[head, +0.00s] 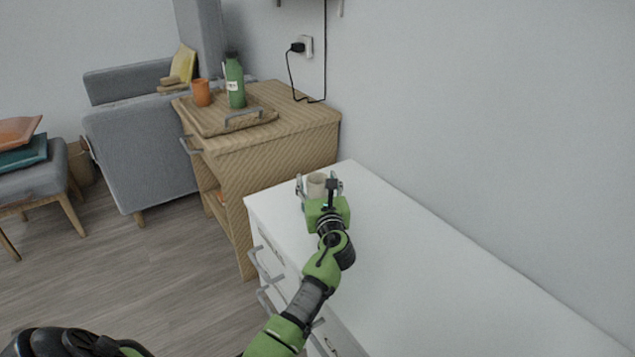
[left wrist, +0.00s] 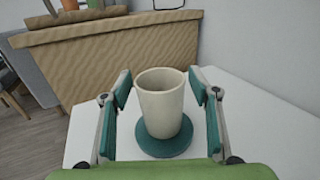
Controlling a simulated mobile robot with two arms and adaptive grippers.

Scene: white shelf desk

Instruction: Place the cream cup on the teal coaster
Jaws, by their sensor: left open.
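The cream cup (left wrist: 160,105) stands upright on the teal coaster (left wrist: 164,146), which lies on the white desk top; the coaster's rim shows around the cup's base in the left wrist view. In the head view the cup (head: 317,184) is near the desk's far end, partly hidden by my left gripper. My left gripper (head: 319,185) is open, with one finger on each side of the cup. In the left wrist view gaps show between the cup and both fingers of the gripper (left wrist: 163,90). My right gripper is not in view.
A wooden cabinet (head: 275,153) stands beyond the desk, with a tray (head: 212,126), an orange cup (head: 201,93) and a green bottle (head: 235,80) on top. The wall runs along the right. The white desk top (head: 430,265) nearer me is clear.

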